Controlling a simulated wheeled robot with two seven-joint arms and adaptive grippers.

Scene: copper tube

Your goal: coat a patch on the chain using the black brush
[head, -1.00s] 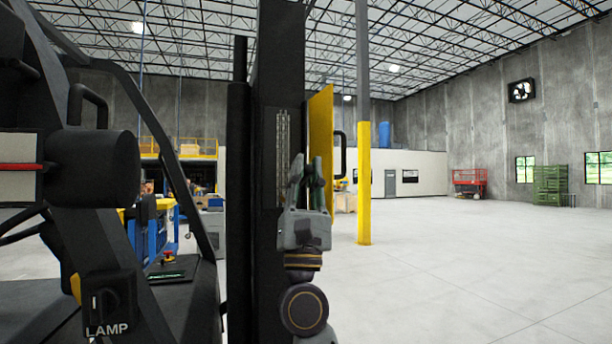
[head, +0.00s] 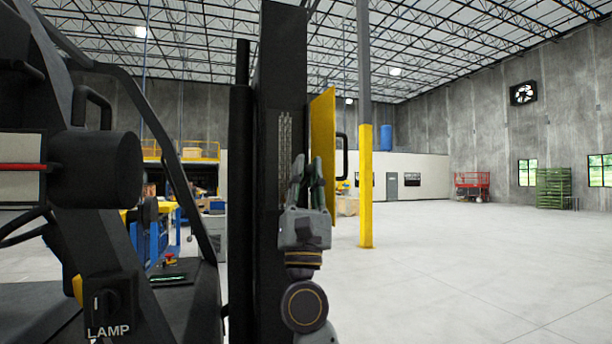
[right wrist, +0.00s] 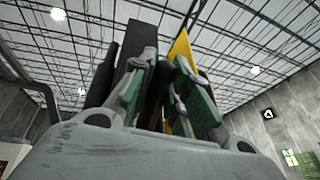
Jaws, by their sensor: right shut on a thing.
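The chain (head: 284,145) is a grey vertical strip on the dark forklift mast (head: 266,50). My right gripper (head: 309,172) is upright in front of the mast, its fingertips to the right of the chain and level with its lower part. The right wrist view shows its green-padded fingers (right wrist: 165,92) shut on a narrow dark thing, taken as the black brush (right wrist: 158,95). The brush is mostly hidden by the fingers, and its bristles cannot be made out. I cannot tell whether it touches the chain. My left gripper is not in view.
A yellow plate (head: 322,140) with a dark handle stands just right of the mast, close behind my right gripper. The forklift's dark frame fills the left. A yellow-based pillar (head: 366,190) stands farther right. The floor at right is open.

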